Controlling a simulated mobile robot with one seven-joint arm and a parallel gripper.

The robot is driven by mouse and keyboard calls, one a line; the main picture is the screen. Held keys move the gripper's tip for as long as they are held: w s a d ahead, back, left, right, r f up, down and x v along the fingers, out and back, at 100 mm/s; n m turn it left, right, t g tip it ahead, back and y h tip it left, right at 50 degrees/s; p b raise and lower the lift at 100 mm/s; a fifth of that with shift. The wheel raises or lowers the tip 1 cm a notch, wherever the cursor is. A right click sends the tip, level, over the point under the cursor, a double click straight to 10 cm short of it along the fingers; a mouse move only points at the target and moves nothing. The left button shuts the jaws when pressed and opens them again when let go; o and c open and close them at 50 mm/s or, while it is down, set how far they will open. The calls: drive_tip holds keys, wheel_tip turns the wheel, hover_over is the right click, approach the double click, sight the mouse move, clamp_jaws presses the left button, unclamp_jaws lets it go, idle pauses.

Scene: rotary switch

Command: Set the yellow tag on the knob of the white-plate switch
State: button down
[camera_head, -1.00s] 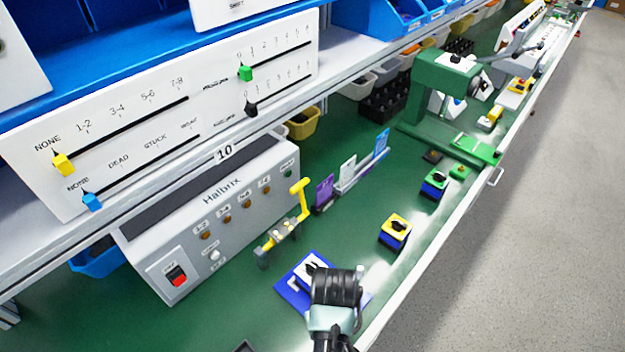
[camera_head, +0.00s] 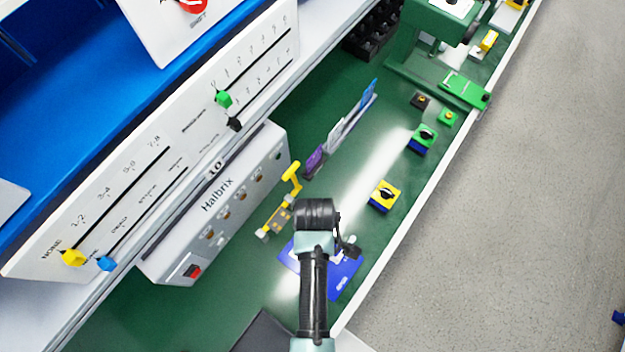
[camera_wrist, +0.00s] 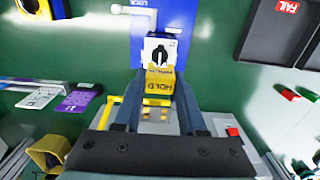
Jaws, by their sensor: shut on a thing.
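The white-plate switch (camera_wrist: 160,52) is in the upper middle of the wrist view, with a dark knob on its white face. It stands on a blue board (camera_wrist: 199,30) marked LOCK. My gripper (camera_wrist: 158,97) is shut on the yellow tag (camera_wrist: 158,86), lettered HOLD. The tag's far end is at the near edge of the white plate, just short of the knob in the picture. I cannot tell whether it touches the plate. In the head view my arm hides the switch, the tag and my fingertips; part of the blue board (camera_head: 345,281) shows.
A yellow-plate switch (camera_head: 385,195) and a green-plate switch (camera_head: 423,138) stand farther along the bench. A yellow post fixture (camera_head: 292,178) and the grey Halbrix panel (camera_head: 222,203) are to the left. A dark FAIL tray (camera_wrist: 276,40) lies right of the board in the wrist view.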

drive_tip(key=shift+s, duration=0.1)
wheel_tip(320, 180, down, 6)
drive_tip(key=b, duration=0.3)
drive_tip(key=shift+r+b, duration=0.15)
drive_tip(key=shift+b, duration=0.25)
drive_tip(key=shift+p, duration=0.6)
idle(1.6)
drive_tip(key=shift+f+b, duration=0.95)
drive_tip(key=shift+f, duration=0.3)
drive_tip(key=shift+c, duration=2)
unclamp_jaws()
